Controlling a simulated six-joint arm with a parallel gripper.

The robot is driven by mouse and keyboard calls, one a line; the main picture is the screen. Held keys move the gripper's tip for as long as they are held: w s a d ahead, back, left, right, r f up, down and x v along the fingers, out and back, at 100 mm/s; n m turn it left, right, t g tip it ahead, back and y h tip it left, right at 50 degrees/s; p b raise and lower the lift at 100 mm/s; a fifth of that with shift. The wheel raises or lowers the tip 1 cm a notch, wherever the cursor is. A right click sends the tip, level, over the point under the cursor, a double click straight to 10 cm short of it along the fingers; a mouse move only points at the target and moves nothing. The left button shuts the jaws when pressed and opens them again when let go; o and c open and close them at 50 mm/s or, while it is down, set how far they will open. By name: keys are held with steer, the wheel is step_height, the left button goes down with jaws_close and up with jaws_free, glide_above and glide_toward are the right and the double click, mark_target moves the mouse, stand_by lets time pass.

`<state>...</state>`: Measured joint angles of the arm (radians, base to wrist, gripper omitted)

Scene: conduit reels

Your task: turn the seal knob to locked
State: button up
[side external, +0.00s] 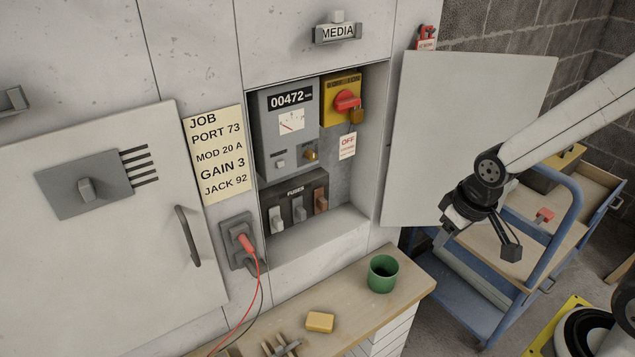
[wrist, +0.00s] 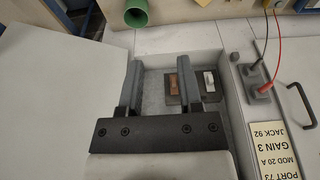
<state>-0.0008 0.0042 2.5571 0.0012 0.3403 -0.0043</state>
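The open recess in the wall cabinet holds a grey meter (side external: 273,135) with a counter reading 00472. A small brass knob (side external: 311,155) sits at the meter's lower right. Beside it a yellow box (side external: 334,84) carries a red rotary knob (side external: 346,101) with a brass padlock (side external: 356,116) near it. No label names the seal knob legibly. My gripper (side external: 478,236) is to the right of the recess, in front of the open door, touching nothing visible. In the wrist view my gripper (wrist: 161,64) has its fingers apart with nothing between them; neither knob is clearly visible there.
The open cabinet door (side external: 465,130) stands right of the recess. Fuses (side external: 300,208) sit below the meter. A red plug (side external: 246,242) with cables is in a wall socket. A green cup (side external: 382,274) and yellow sponge (side external: 320,322) rest on the bench. A blue cart (side external: 573,215) stands at right.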

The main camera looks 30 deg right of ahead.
steer(key=shift+o, duration=1)
steer(key=shift+w+a, duration=0.1)
steer(key=shift+w, duration=0.3)
steer(key=n+t, duration=0.7)
steer(key=t, duration=0.8)
glide_toward(314, 158)
steer(key=shift+w+a+h, duration=0.25)
steer(key=shift+w+h, duration=0.05)
steer(key=shift+w, duration=0.6)
steer(key=shift+w, duration=0.1)
steer(key=shift+w+d, duration=0.2)
steer(key=shift+w, duration=3.55)
steer(key=shift+c, duration=0.2)
jaws_close()
